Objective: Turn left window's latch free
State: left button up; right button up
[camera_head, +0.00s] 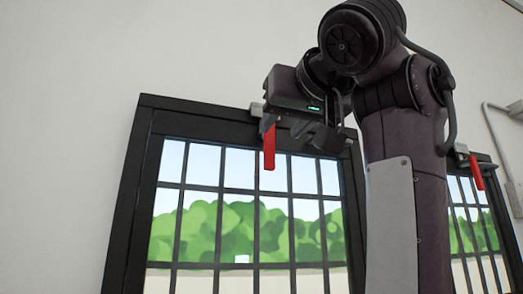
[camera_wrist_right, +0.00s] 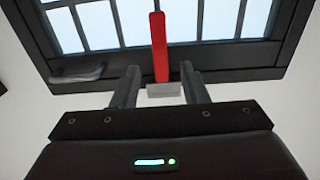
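The left window (camera_head: 125,190) has a black frame and a barred pane. Its latch has a red handle (camera_head: 268,148) hanging straight down from a grey mount (camera_head: 257,109) at the top of the frame. My right gripper (camera_head: 297,128) is at the top of this window, close to the latch. In the right wrist view, my right gripper (camera_wrist_right: 159,85) is open, with one finger on each side of the red handle (camera_wrist_right: 160,46) and its grey base (camera_wrist_right: 164,90). Gaps show between fingers and handle; contact depth cannot be told. My left gripper is out of view.
A second barred window (camera_head: 483,225) with its own red latch handle (camera_head: 476,173) is at the right, partly behind my right arm. A grey conduit (camera_head: 493,135) runs on the wall at the far right. The wall left of the window is bare.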

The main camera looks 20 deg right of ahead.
aim_at(271, 137)
jog(key=w+p, duration=0.1)
jog(key=w, duration=0.1)
jog(key=w+p, duration=0.3)
jog(key=w, duration=0.1)
jog(key=shift+w+r, duration=0.3)
jog(key=shift+w+a+f+p, duration=0.1)
jog(key=shift+w+f+p, duration=0.1)
jog(key=shift+w+p, duration=0.25)
jog(key=c, duration=0.8)
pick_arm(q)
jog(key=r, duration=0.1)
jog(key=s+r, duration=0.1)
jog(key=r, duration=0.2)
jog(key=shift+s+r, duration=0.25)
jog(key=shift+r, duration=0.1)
pick_arm(e)
grip_shut()
